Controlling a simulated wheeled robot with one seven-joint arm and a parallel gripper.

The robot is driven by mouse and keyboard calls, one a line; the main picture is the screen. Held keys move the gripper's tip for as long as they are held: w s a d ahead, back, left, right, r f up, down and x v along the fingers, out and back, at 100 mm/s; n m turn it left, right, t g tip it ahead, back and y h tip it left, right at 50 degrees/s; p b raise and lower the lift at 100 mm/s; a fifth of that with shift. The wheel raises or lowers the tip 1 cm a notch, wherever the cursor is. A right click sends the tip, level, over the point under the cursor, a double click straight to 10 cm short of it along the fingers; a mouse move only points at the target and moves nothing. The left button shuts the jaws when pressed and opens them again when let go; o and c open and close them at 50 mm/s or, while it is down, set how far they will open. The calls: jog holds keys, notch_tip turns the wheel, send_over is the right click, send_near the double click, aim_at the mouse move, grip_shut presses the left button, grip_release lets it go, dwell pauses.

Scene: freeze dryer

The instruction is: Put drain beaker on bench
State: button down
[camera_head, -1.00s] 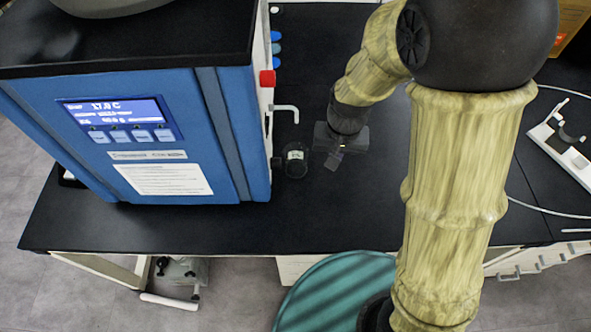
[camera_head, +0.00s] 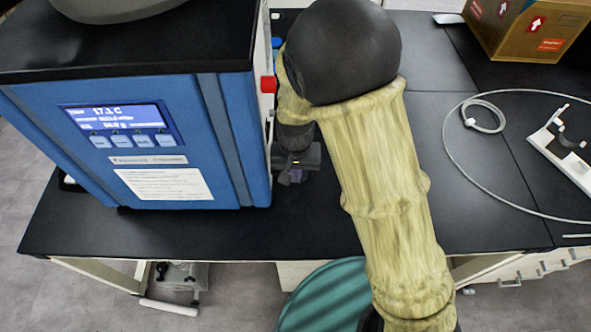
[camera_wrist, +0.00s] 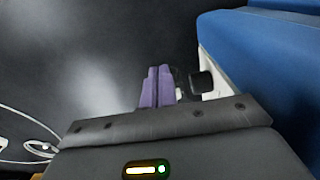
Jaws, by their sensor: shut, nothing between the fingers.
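My gripper (camera_head: 294,178) is low beside the right side of the blue freeze dryer (camera_head: 225,130). In the wrist view its purple fingers (camera_wrist: 157,87) are together, with nothing seen between them. The drain beaker is hidden behind my gripper and wrist in the head view. In the wrist view a small grey, partly clear shape just right of the fingers may be part of it, but most is covered. I cannot tell whether the fingers touch it. A black knob (camera_wrist: 202,82) sticks out from the dryer's side close to the fingers.
The black bench (camera_head: 220,232) is clear in front of the dryer. A red knob (camera_head: 268,84) is on the dryer's side near my arm. A white cable (camera_head: 446,140), a white stand (camera_head: 560,150) and a cardboard box (camera_head: 525,28) are on the right.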

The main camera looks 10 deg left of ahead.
notch_tip(320, 180, down, 7)
jog(key=shift+f, duration=0.1)
jog(key=w, duration=0.1)
jog(key=w+p, duration=0.1)
jog(key=w, duration=0.1)
jog(key=shift+a+f, duration=0.25)
jog(key=shift+a, duration=0.05)
jog(key=shift+w+a+f, duration=0.1)
jog(key=shift+w, duration=0.4)
jog(key=shift+w+a+p, duration=0.2)
jog(key=shift+w+p, duration=0.05)
jog(key=shift+w, duration=0.6)
jog(key=shift+w+a+p, duration=0.15)
jog(key=shift+w+p, duration=0.1)
jog(key=shift+w, duration=0.6)
